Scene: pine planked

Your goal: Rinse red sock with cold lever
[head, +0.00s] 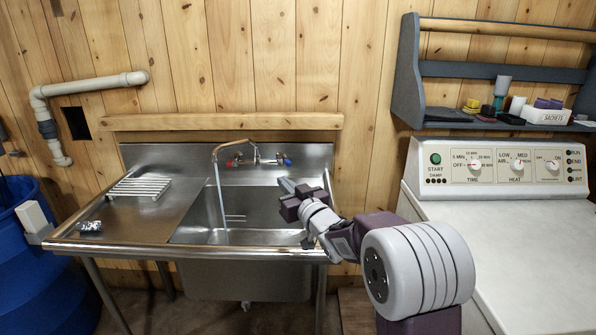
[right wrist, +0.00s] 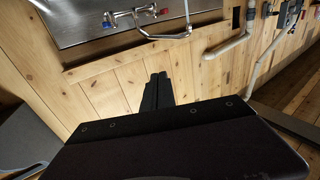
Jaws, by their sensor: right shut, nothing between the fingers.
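The steel sink (head: 290,252) stands against the plank wall. Its faucet spout (head: 235,144) has a thin stream of water (head: 220,195) falling into the basin. The blue-marked cold lever (head: 287,162) is at the faucet's right and the red-marked lever (head: 230,162) at its left. Both show in the right wrist view, the cold lever (right wrist: 107,20) and the red-marked lever (right wrist: 165,11). My right gripper (head: 285,187) is shut and empty, in front of and just below the cold lever, with no visible contact. I see no red sock. My left gripper is not in view.
A wire rack (head: 140,187) and a small crumpled grey item (head: 89,226) lie on the left drainboard. A blue barrel (head: 50,265) stands left. A white machine (head: 520,225) stands right, beneath a grey shelf (head: 450,115) holding small items.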

